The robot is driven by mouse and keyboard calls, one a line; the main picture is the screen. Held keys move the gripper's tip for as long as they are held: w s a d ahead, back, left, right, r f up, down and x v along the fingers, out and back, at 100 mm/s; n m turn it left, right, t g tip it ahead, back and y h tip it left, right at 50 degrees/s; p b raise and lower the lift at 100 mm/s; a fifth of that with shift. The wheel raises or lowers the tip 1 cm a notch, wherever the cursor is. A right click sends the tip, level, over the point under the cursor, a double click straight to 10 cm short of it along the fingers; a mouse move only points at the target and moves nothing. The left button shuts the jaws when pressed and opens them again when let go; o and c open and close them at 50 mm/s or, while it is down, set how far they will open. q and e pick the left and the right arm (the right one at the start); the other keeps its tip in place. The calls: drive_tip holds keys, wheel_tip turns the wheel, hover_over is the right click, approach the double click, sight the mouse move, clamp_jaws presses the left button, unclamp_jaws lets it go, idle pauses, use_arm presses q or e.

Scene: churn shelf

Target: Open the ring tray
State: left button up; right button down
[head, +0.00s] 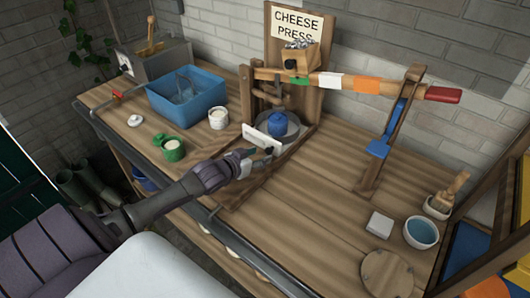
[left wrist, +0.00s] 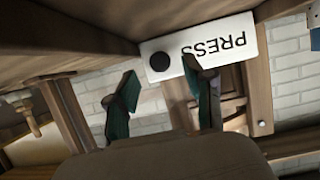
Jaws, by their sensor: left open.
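My left gripper (head: 262,156) reaches over the front edge of the bench. It is open, close to a white panel (head: 262,137) in front of the press. A grey round dish (head: 294,126) with a blue cylinder (head: 277,123) stands just behind the panel. In the left wrist view the two fingers (left wrist: 168,98) are apart with nothing between them. Beyond them are a white panel (left wrist: 236,42) with upside-down "PRESS" lettering and a black round knob (left wrist: 159,62). I cannot tell which part is the ring tray. My right gripper is not in view.
The wooden press with its striped lever (head: 368,86) stands behind.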

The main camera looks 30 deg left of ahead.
sight(267, 152)
use_arm(q)
drive_tip(key=shift+x, duration=1.25)
drive_tip(key=shift+w+f, duration=0.1)
drive_tip(key=shift+w, duration=0.4)
drive_tip(key=shift+f, duration=0.1)
clamp_jaws()
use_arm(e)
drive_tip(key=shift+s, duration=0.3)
